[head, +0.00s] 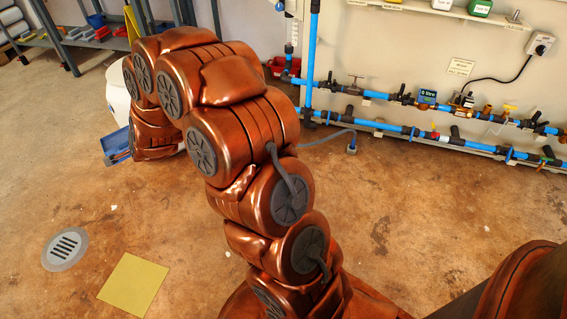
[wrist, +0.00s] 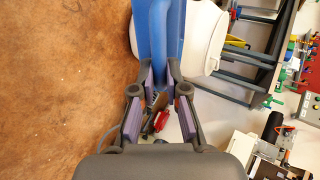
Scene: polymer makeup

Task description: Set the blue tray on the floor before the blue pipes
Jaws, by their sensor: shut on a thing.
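The blue tray (head: 115,141) shows in the head view at the left, partly hidden behind my copper-coloured arm. In the wrist view, the blue tray (wrist: 146,20) runs up from between the fingers of my gripper (wrist: 160,80). The gripper is shut on it, with a finger on each side. In the head view the gripper is mostly hidden by my arm. I cannot tell whether the tray touches the floor. The blue pipes (head: 308,60) run down and along the wall at the right, with the floor in front of them.
A white rounded container (head: 117,95) stands just behind the tray; it also shows in the wrist view (wrist: 204,38). A metal shelf (head: 60,38) stands at the back left. A floor drain (head: 65,249) and a yellow square (head: 134,284) lie nearer. The floor before the pipes looks mostly clear.

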